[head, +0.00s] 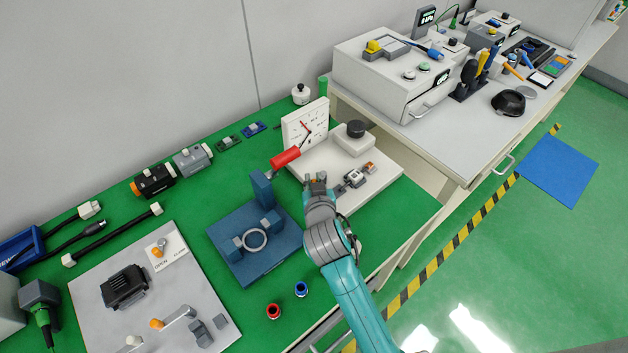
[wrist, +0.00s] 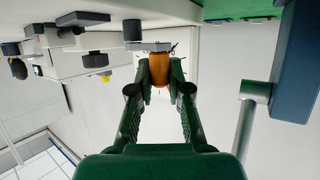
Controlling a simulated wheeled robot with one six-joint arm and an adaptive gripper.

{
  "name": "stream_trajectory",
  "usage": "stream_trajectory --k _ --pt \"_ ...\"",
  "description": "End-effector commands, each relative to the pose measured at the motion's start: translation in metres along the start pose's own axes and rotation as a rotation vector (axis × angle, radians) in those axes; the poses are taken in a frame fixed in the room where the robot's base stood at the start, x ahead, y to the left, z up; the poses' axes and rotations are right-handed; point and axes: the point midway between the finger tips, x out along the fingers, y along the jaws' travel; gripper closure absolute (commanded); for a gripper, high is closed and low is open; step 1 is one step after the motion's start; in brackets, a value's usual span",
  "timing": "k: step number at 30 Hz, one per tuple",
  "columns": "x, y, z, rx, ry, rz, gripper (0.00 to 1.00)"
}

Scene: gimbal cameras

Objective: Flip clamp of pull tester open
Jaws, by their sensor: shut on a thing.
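The pull tester has a white base (head: 390,182) with a dial gauge (head: 305,125) at its back left. My gripper (head: 319,180) is at the left front edge of this base. In the wrist view, which looks upside down, my gripper (wrist: 160,72) is shut on an orange clamp handle (wrist: 160,64). The handle joins a flat grey lever (wrist: 149,47). The fingertips touch the handle on both sides. In the head view my gripper and wrist mostly hide this handle. Small grey fixtures (head: 355,179) and another orange tip (head: 371,167) show right of my gripper.
A blue press (head: 228,238) with a red-handled lever (head: 286,158) stands close left of my gripper. A white bench (head: 450,150) with instruments stands right.

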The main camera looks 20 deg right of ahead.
Motion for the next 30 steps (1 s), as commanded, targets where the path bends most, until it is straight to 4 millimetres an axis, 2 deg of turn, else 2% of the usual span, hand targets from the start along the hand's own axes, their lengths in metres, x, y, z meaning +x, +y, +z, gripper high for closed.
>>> stream_trajectory --k 8,21,30 --pt "0.003 -0.005 -0.001 0.027 -0.003 0.071 1.0" --pt "0.015 -0.016 -0.005 0.145 -0.002 0.356 1.0" --pt "0.016 -0.016 -0.006 0.164 -0.001 0.397 1.0"
